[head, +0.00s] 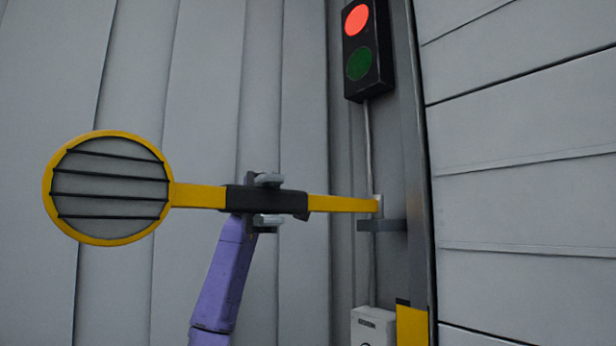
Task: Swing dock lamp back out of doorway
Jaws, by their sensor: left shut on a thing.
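The dock lamp (112,190) is a round head with a yellow rim and dark bars across it, at the left of the head view. Its yellow arm (340,203) runs right, about level, to a grey bracket (382,225) on the door post. A black sleeve (238,199) wraps the middle of the arm. My left gripper (268,200) comes up from below on a purple arm and is shut on the lamp arm at this black sleeve. My right gripper is not in view.
A signal light (367,45) with red lit hangs on the wall above the bracket. A white box (374,326) sits low by the post, beside a yellow post guard (411,325). A panelled grey door (520,180) fills the right. Ribbed grey wall stands behind the lamp.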

